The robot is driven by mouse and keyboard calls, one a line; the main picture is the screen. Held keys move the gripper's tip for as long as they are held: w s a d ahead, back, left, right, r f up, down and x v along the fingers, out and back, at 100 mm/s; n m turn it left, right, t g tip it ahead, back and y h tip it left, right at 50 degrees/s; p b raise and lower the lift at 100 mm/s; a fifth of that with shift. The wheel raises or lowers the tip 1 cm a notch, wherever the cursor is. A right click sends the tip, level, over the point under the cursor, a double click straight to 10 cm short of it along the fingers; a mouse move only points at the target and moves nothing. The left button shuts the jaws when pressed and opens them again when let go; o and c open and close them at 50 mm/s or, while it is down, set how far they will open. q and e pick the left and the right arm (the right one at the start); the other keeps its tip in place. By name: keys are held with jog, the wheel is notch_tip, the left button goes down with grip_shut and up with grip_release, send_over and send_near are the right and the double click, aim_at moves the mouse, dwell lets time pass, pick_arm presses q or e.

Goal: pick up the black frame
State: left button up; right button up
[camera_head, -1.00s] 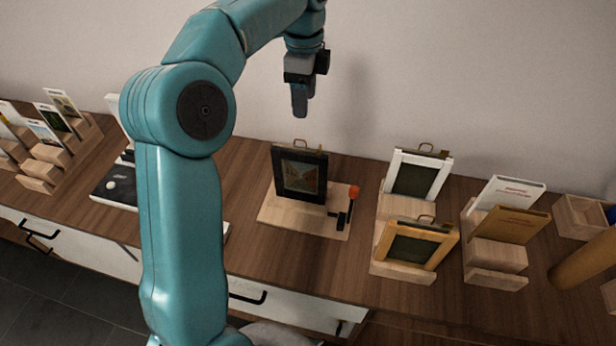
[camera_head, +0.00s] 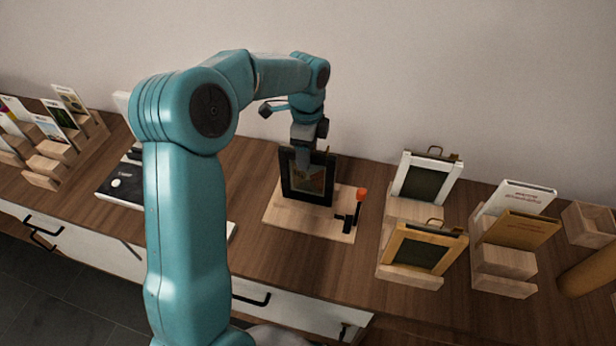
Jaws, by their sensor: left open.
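The black frame (camera_head: 294,186) stands upright on a light wooden board (camera_head: 290,216), with a small picture inside its dark border. My left gripper (camera_head: 304,164) points down at the frame's upper part and covers some of its top edge and picture. The jaws are open. I cannot tell whether the fingers touch the frame or straddle its top edge. My right gripper is not in view.
A black clamp with an orange-red tip (camera_head: 360,196) stands at the board's right. Further right are a white frame (camera_head: 427,178), a yellow-brown frame (camera_head: 424,249) and books (camera_head: 522,228) on wooden stands. Card racks (camera_head: 52,150) stand left. The wall is behind.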

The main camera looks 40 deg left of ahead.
pick_arm(q)
jog(key=shift+s+f, duration=0.2)
jog(key=shift+w, duration=0.1)
grip_shut()
